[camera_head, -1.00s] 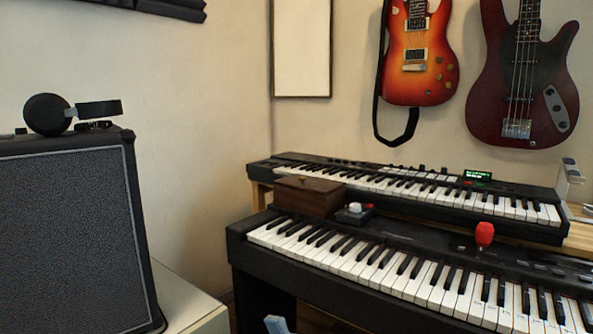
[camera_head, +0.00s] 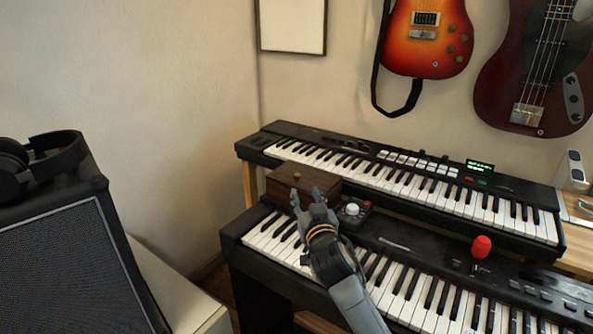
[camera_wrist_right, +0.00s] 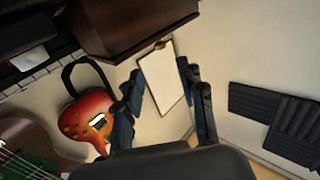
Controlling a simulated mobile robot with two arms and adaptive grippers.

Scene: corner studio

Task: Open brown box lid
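The brown box (camera_head: 277,187) sits on the left part of the lower keyboard, in front of the upper keyboard. Its lid (camera_head: 312,176) is closed, with a small knob on it. My right gripper (camera_head: 309,200) is open and empty at the front of the box, partly covering its front face. In the right wrist view the box (camera_wrist_right: 120,38) is at the top, beyond the spread fingers (camera_wrist_right: 165,85), with a small brass-coloured piece (camera_wrist_right: 161,44) at its edge. I cannot tell whether the fingers touch the box. My left gripper is not in view.
The upper keyboard (camera_head: 490,211) stands right behind the box. A small device with a white knob (camera_head: 352,211) sits just right of it, and a red object (camera_head: 481,246) stands farther right. A speaker (camera_head: 75,255) with headphones (camera_head: 45,160) is at the left.

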